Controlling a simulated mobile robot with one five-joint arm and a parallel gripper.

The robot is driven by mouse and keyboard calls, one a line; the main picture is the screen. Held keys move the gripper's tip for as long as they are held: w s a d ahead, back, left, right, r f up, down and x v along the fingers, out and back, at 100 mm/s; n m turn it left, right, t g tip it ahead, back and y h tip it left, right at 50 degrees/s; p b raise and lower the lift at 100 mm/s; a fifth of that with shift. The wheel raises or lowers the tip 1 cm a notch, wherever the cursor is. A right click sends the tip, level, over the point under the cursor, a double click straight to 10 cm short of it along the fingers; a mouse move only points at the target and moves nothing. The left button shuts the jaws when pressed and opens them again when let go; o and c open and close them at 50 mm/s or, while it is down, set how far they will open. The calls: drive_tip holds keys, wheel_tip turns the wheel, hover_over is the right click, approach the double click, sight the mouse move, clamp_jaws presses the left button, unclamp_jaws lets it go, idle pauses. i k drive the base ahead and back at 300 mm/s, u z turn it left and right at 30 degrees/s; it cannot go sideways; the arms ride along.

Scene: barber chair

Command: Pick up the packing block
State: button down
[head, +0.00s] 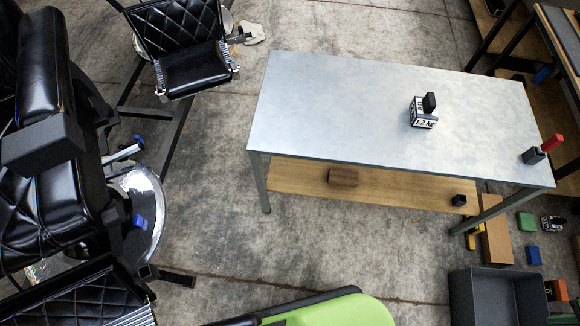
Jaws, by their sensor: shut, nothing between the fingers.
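I cannot tell for certain which thing is the packing block. A matte dark grey block-like piece (42,143) shows at the left against the black barber chair (45,215); whether it is loose or part of the chair is unclear. A brown block (343,177) lies on the wooden lower shelf of the metal table. A white block with black print (424,122) stands on the tabletop, with a small black block (429,102) at its top. My gripper is not in view.
The metal table (330,110) has much bare top. A grey bin (485,300) and several small blocks are on the floor at lower right. A green-topped thing (340,312) is at the bottom.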

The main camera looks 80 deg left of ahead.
sight(343, 178)
drive_tip(key=u, duration=0.35)
drive_tip(key=k, duration=0.15)
drive_tip(key=u, duration=1.8)
drive_tip(key=k, duration=0.95)
drive_tip(key=u, duration=5.7)
drive_tip(key=k, duration=0.95)
drive_tip(key=z, duration=5.75)
